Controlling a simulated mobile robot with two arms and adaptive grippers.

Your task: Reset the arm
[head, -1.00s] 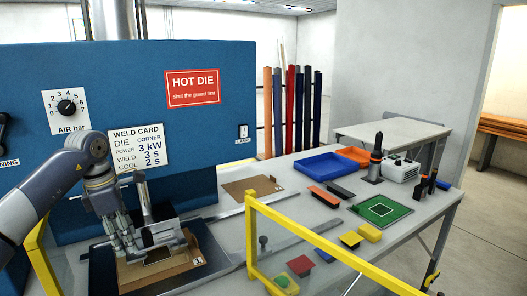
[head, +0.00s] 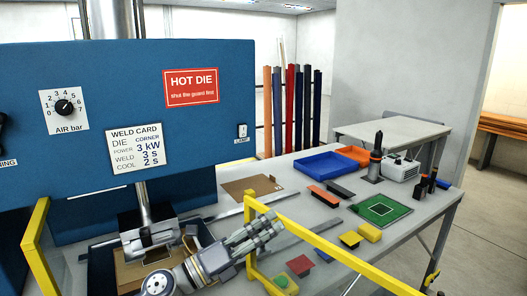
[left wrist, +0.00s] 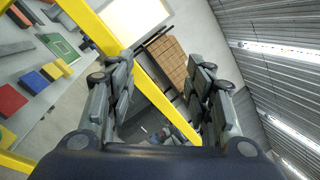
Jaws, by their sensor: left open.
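My left gripper (head: 258,232) is open and empty in the head view. Its arm comes up from the bottom, and the fingers point up and right, close to the yellow guard rail's post (head: 251,245). In the left wrist view the two fingers of my left gripper (left wrist: 165,72) stand wide apart with nothing between them. The yellow rail (left wrist: 150,85) runs behind the gap. The metal die head (head: 147,232) is over a brown cardboard piece (head: 134,274) in the welder, left of my gripper. My right gripper is not seen.
The blue welder panel (head: 110,100) stands behind. On the grey table (head: 310,215) lie a blue tray (head: 320,166), an orange tray (head: 356,156), a green board (head: 381,209) and small coloured blocks. The slanting yellow rail crosses the front. The floor at right is free.

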